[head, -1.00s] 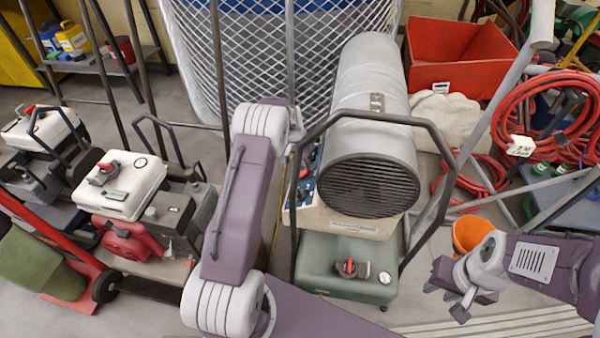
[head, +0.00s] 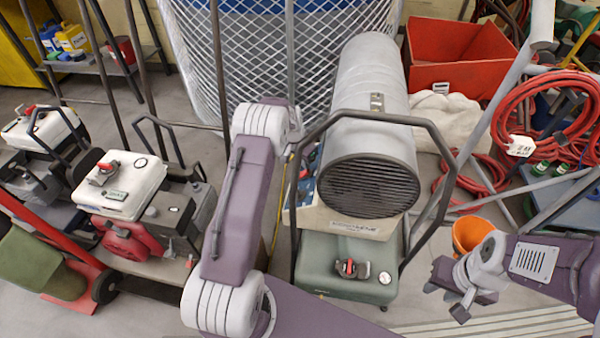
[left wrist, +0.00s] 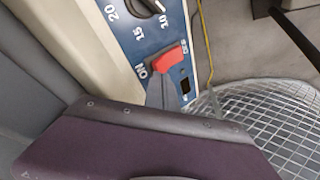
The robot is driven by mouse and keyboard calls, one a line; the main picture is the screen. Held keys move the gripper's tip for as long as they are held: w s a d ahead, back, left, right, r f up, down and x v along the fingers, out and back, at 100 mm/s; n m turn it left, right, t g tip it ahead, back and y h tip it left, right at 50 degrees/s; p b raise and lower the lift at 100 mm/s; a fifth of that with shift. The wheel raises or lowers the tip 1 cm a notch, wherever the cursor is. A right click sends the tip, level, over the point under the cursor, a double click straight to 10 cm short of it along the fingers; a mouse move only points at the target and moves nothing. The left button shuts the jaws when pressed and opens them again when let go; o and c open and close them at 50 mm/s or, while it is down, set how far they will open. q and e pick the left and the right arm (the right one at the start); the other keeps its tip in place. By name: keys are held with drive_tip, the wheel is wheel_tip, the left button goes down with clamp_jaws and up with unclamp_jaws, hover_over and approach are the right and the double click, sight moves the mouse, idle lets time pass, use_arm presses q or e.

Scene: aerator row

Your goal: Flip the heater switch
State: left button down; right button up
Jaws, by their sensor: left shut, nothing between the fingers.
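The heater (head: 375,120) is a grey barrel with a dark front grille, on a green tank inside a tube frame. Its blue control panel (left wrist: 126,36) fills the upper middle of the left wrist view. The red heater switch (left wrist: 171,61) sits on this panel, with an ON label at its lower left. My left gripper (left wrist: 161,88) is shut and empty, its tip right at the lower edge of the switch; I cannot tell if they touch. In the head view it is mostly hidden behind my arm and the heater frame. My right gripper (head: 474,302) is open and empty at the lower right.
A dial (left wrist: 148,5) is above the switch. The frame's tube handle (head: 440,150) arches around the heater. A wire-mesh cage (head: 255,60) stands behind. An orange bucket (head: 468,235) and red hose (head: 500,110) are at the right, generators (head: 125,190) at the left.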

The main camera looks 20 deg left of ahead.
sight(305, 171)
use_arm(q)
drive_tip(key=shift+f+b, duration=0.45)
drive_tip(key=shift+f, duration=0.25)
idle(0.3)
wheel_tip(305, 171, up, 7)
drive_tip(key=p, duration=0.6)
idle(0.4)
